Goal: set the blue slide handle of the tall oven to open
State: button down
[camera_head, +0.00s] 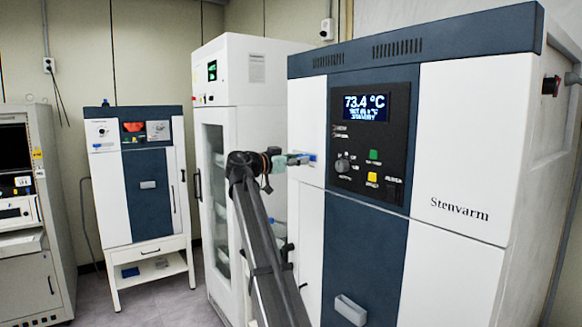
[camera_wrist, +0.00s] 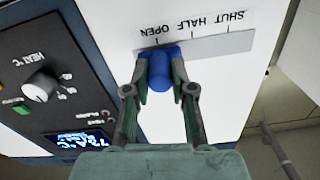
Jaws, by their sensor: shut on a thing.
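The tall oven (camera_head: 455,130) is white and dark blue, with a lit display, and stands at the right of the head view. Its blue slide handle (camera_wrist: 160,74) sits on a grey scale strip (camera_wrist: 215,46) in the wrist view. The labels appear upside down, with OPEN at the left, HALF in the middle and SHUT at the right. The handle is at the left end, by the OPEN mark. My gripper (camera_wrist: 160,88) is shut on the handle, one finger on each side. In the head view my gripper (camera_head: 298,159) reaches the oven's left upper panel, with the handle mostly hidden.
The oven's control panel (camera_head: 370,150) has a knob and coloured buttons beside the handle's panel. A white glass-door cabinet (camera_head: 245,75) stands close behind my arm. A smaller blue-and-white unit (camera_head: 148,190) on a stand is farther left. Floor (camera_head: 165,300) is clear there.

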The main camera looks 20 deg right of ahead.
jog(key=shift+s, duration=0.2)
jog(key=c, duration=1.3)
grip_release()
jog(key=shift+f, duration=0.1)
jog(key=o, duration=0.3)
jog(key=shift+s+d, duration=0.1)
jog(key=shift+s, duration=0.05)
jog(key=shift+o, duration=0.2)
jog(key=s+a, duration=0.2)
jog(key=a, duration=1)
jog(key=shift+d, duration=0.1)
